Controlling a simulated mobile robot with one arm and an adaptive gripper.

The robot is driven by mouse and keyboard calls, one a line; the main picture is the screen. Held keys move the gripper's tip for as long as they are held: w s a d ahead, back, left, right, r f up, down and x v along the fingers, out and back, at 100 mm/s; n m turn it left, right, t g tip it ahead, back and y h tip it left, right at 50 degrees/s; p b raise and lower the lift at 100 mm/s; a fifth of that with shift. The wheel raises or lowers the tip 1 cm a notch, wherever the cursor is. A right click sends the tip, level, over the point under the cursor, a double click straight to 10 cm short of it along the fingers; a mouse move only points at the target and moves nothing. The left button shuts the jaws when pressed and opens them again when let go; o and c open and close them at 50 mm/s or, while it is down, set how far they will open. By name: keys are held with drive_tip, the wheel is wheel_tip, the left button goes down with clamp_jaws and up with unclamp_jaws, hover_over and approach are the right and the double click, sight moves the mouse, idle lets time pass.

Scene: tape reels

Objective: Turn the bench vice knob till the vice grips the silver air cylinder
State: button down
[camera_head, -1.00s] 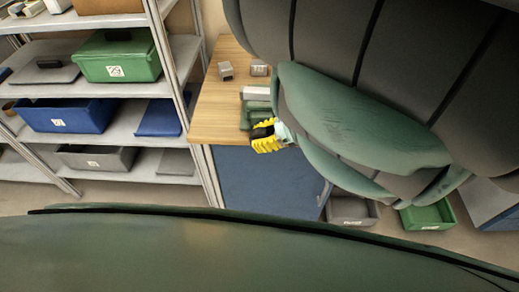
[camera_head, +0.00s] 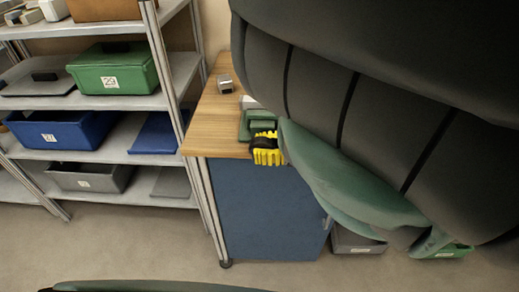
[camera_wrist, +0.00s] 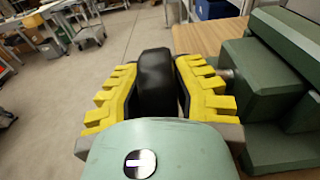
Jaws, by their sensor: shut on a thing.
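The green bench vice (camera_head: 258,119) stands at the front edge of the wooden bench. Its green body (camera_wrist: 275,85) fills the right of the wrist view. The black knob (camera_wrist: 157,85) sits between the yellow fingers of my gripper (camera_wrist: 158,68), which is shut on it. In the head view my gripper (camera_head: 267,153) is at the vice's front. A pale silver piece (camera_head: 249,102) shows just behind the vice's green top. I cannot tell whether it is the air cylinder or whether the jaws touch it; my arm hides part of that area.
A small grey block (camera_head: 225,83) lies on the wooden bench top (camera_head: 213,125). Shelves with a green bin (camera_head: 113,70) and a blue bin (camera_head: 58,130) stand at left. The floor (camera_head: 150,235) before the bench is clear.

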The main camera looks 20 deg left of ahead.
sight(264, 139)
drive_tip(key=c, duration=0.8)
unclamp_jaws()
drive_tip(key=shift+a, duration=0.1)
drive_tip(key=shift+r, duration=0.1)
drive_tip(key=shift+w+r, duration=0.15)
drive_tip(key=shift+r, duration=1.25)
wheel_tip(264, 139, up, 6)
drive_tip(key=shift+f, duration=0.25)
drive_tip(key=shift+r, duration=0.7)
drive_tip(key=shift+s, duration=0.2)
